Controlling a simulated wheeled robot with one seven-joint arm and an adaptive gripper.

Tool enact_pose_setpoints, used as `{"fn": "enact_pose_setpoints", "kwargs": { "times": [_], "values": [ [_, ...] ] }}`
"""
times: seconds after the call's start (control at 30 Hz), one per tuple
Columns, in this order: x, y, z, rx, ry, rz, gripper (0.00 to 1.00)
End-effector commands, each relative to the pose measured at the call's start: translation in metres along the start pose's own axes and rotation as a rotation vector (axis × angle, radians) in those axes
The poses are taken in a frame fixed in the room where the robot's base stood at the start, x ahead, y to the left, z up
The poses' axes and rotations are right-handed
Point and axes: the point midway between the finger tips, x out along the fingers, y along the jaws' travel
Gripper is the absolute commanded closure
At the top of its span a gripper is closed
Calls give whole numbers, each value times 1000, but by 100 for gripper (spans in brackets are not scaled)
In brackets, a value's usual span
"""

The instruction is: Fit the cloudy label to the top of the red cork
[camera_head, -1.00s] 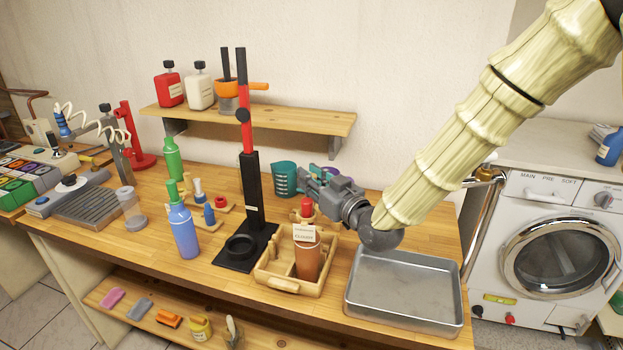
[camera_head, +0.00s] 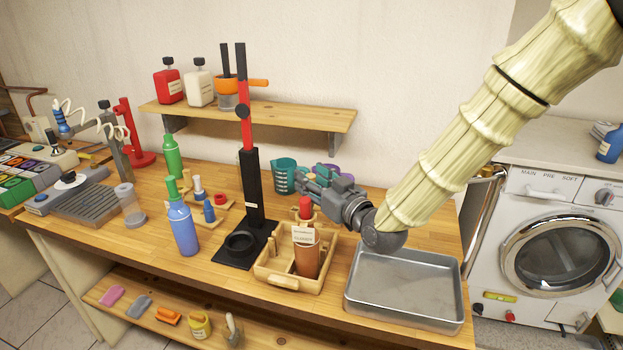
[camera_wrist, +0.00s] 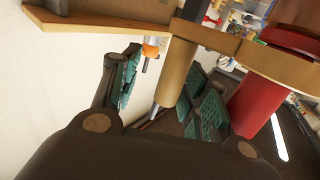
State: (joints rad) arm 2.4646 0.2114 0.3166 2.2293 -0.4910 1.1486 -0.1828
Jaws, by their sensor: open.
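A small white label with dark print (camera_head: 305,236) is at the top of a brown cup (camera_head: 308,262) in the wooden tray; its wording is too small to read now. The red cork (camera_head: 305,207) is upright just behind that tray, on a light wooden piece. My gripper (camera_head: 308,183) is above and slightly behind the red cork, pointing left, with nothing visibly held. In the wrist view my gripper (camera_wrist: 163,72) has its teal-padded fingers apart. A tan cylinder (camera_wrist: 176,72) appears between or beyond them. A red cylinder (camera_wrist: 252,100) stands beside the right finger; I cannot tell whether it is the cork.
The wooden tray (camera_head: 283,283) sits at the bench front, with a metal pan (camera_head: 405,288) to its right. A black stand with a red upper post (camera_head: 251,190) rises left of my gripper. Teal (camera_head: 285,178) and purple cups are behind. A blue bottle (camera_head: 182,228) stands further left.

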Motion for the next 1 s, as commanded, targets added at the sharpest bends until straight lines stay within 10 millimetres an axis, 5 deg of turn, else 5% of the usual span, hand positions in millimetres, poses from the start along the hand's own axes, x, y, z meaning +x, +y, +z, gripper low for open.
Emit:
{"fn": "enact_pose_setpoints", "kwargs": {
  "times": [0.6, 1.0],
  "values": [
    [-99, 0, 0, 0, 1, 1, 55],
    [-112, 0, 0, 0, 0, 0, 55]
  ]
}}
